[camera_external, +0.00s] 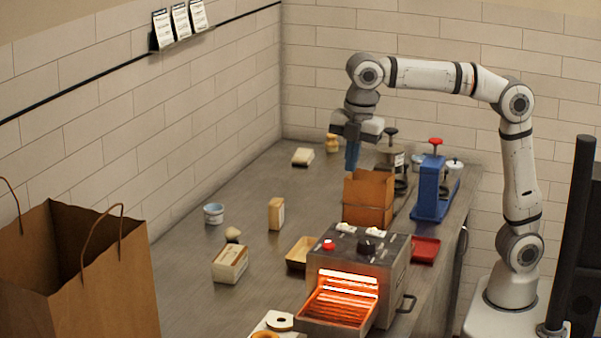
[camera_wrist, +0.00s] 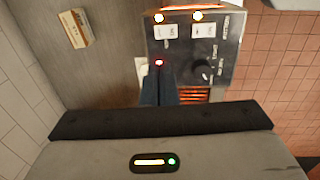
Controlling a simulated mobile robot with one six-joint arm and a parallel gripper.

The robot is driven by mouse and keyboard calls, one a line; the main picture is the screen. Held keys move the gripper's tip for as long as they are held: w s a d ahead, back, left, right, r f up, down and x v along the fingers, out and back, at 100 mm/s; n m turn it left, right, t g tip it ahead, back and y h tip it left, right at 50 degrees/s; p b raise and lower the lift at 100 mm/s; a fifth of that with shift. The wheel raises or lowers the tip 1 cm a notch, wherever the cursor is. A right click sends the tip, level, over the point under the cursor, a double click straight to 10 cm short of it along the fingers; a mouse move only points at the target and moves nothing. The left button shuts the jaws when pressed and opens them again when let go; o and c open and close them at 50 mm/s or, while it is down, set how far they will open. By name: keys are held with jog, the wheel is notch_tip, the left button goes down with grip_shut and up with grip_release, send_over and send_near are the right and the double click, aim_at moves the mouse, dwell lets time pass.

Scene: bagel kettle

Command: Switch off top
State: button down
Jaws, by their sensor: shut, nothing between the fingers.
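The grey metal toaster oven (camera_external: 392,271) stands at the front of the counter, its opening glowing orange. Its top panel (camera_wrist: 226,48) carries two white rocker switches (camera_wrist: 168,31) (camera_wrist: 203,30), each with a lit lamp beside it in the wrist view. Which switch is the top one I cannot tell; the lettering is too small. A red button (camera_wrist: 159,62) and a black knob (camera_wrist: 203,73) sit nearer the glowing side.
A blue press (camera_external: 432,190) with a red knob and a red tray (camera_external: 426,249) are at the right. A wooden tray (camera_external: 299,252) lies left of the oven. A large paper bag (camera_external: 80,275) fills the left front.

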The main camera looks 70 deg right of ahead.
aim_at(342, 228)
jog(key=f, duration=0.4)
jog(key=w+f, duration=0.1)
jog(key=f, duration=0.9)
jog(key=shift+w+b, duration=0.35)
jog(key=shift+b, duration=0.05)
